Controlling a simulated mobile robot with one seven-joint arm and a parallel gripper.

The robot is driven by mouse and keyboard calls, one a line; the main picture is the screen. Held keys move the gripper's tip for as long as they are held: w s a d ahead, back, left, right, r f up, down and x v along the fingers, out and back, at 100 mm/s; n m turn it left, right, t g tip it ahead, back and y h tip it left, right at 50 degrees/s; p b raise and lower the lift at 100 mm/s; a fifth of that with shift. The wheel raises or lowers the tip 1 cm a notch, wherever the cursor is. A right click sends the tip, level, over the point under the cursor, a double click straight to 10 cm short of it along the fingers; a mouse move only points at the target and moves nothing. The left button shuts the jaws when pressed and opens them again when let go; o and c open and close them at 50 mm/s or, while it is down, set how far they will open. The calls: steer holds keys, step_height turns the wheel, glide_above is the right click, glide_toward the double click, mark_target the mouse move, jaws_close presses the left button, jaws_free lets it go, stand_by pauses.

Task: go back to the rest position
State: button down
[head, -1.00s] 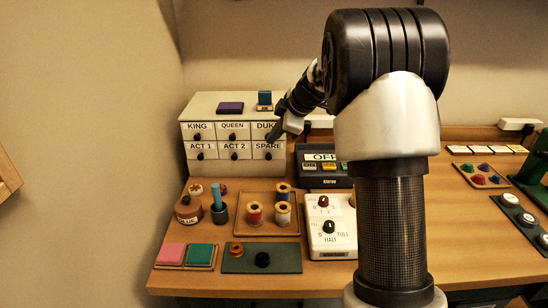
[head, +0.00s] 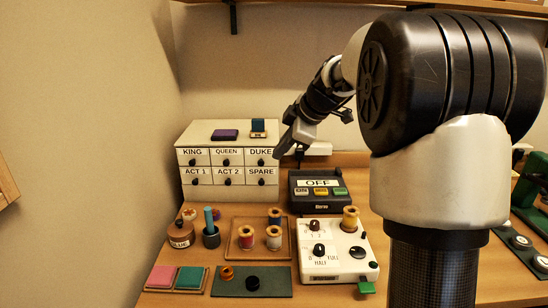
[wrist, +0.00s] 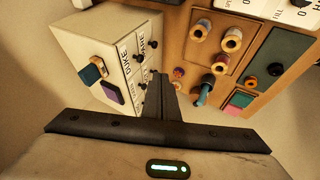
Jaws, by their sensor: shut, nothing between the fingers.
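My gripper (head: 284,148) is shut and empty. In the head view it hangs in the air at the front right of the white drawer cabinet (head: 188,179), its tip close to the DUKE drawer in the picture; I cannot tell whether they touch. In the wrist view my shut fingers (wrist: 155,82) point down over the table, beside the cabinet (wrist: 98,40) face with its black knobs. All the drawers that show look closed. A purple block (head: 224,134) and a teal-topped stamp (head: 258,128) sit on top of the cabinet.
A tray of thread spools (head: 240,262), a glue pot (head: 181,234), pink and teal pads (head: 190,278) and a white dial box (head: 320,270) stand in front. A black OFF box (head: 318,205) is right of the cabinet. A wall is at the left.

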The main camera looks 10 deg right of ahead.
steer(key=s+a+r+m+h, duration=0.1)
steer(key=s+a+r+m, duration=0.15)
steer(key=s, duration=0.55)
steer(key=s+a+r+m, duration=0.1)
steer(key=s+m, duration=0.3)
steer(key=s, duration=0.4)
steer(key=s+d+f+m+h, duration=0.1)
steer(key=s+f+m+h, duration=0.2)
steer(key=s, duration=0.7)
steer(key=s+d+f+m, duration=0.1)
steer(key=s+f+m, duration=0.4)
steer(key=s, duration=0.5)
step_height(320, 180, up, 15)
steer(key=w+p, duration=0.1)
steer(key=p, duration=1.2)
steer(key=shift+a+m+g+p, duration=0.3)
steer(key=shift+m+p, duration=0.1)
steer(key=shift+m, duration=0.05)
steer(key=shift+r, duration=0.1)
